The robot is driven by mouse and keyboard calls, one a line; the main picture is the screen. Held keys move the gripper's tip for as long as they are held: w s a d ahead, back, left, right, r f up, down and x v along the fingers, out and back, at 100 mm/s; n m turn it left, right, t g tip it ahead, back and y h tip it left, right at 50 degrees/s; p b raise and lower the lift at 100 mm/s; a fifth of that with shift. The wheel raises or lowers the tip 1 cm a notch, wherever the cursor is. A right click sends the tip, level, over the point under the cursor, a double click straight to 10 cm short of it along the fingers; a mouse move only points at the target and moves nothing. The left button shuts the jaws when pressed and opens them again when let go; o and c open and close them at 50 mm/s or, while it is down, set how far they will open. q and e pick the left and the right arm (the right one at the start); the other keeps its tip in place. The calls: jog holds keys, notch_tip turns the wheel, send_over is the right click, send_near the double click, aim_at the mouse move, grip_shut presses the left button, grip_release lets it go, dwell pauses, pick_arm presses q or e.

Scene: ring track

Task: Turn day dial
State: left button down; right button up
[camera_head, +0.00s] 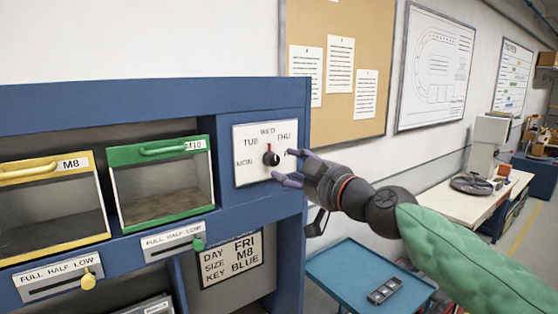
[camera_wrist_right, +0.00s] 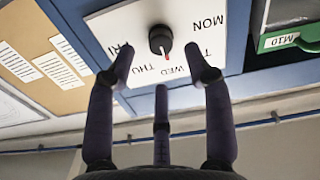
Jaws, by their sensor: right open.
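The day dial is a black knob (camera_head: 271,158) with a red pointer on a white plate (camera_head: 247,175), at the right end of the blue cabinet. The pointer is up, toward WED. In the right wrist view the knob (camera_wrist_right: 160,40) and day labels appear upside down, with FRI at the left. My right gripper (camera_head: 284,165) is open just right of the dial, its purple fingers facing the knob. In the wrist view the knob lies beyond and between the spread fingertips (camera_wrist_right: 160,62); they look apart from it. My left gripper is not in view.
A card (camera_head: 231,261) below reads DAY FRI, SIZE M8, KEY BLUE. A green M10 bin (camera_head: 160,153) and a yellow M8 bin (camera_head: 45,170) are left of the dial. A blue cart (camera_head: 345,262) with a grey handset (camera_head: 384,291) stands under my right arm.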

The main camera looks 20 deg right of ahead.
aim_at(275, 162)
jog(key=shift+p+x, duration=0.3)
jog(key=shift+x, duration=2.3)
jog(key=shift+c, duration=0.3)
grip_shut()
